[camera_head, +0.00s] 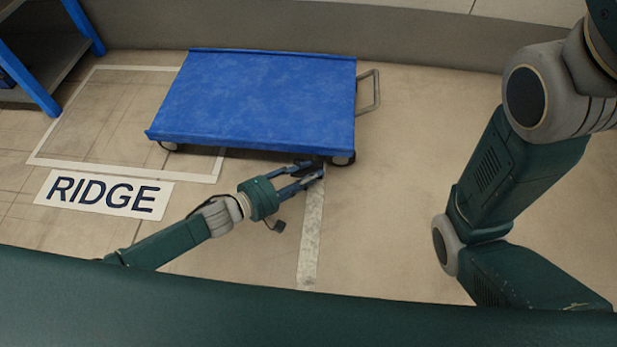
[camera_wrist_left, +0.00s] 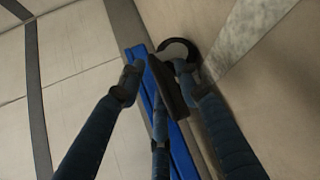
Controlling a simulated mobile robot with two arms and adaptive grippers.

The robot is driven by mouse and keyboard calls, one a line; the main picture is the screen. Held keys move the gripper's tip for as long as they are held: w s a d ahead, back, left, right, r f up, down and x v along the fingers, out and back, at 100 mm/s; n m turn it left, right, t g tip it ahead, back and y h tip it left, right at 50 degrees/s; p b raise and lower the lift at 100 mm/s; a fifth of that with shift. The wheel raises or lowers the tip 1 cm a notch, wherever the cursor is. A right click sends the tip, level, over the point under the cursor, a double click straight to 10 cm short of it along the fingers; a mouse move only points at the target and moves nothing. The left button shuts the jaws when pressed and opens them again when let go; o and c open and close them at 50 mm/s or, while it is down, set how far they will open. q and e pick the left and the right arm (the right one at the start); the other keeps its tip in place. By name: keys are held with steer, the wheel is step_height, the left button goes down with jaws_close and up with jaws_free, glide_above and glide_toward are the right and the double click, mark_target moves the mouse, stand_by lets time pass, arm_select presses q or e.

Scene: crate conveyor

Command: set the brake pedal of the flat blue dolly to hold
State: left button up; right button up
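The flat blue dolly (camera_head: 265,95) stands on the floor at the back, its deck empty. In the head view my left gripper (camera_head: 308,170) is low at its front edge, just left of the front right wheel (camera_head: 342,159). In the left wrist view the fingers of my left gripper (camera_wrist_left: 157,76) are spread, with nothing clamped. A dark flat piece, apparently the brake pedal (camera_wrist_left: 171,86), lies between the fingertips, close to the right one. Contact and the pedal's setting cannot be told. A dark wheel (camera_wrist_left: 180,48) shows beyond it. My right gripper is out of view.
A grey push handle (camera_head: 371,92) is on the dolly's right side. A white-outlined floor bay (camera_head: 95,110) with a RIDGE sign (camera_head: 103,194) lies to the left. A blue-framed rack (camera_head: 35,75) stands at the far left. A low wall runs behind. The floor right of the dolly is clear.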

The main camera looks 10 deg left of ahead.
arm_select(q)
steer(key=shift+w+d, duration=0.2)
jaws_close()
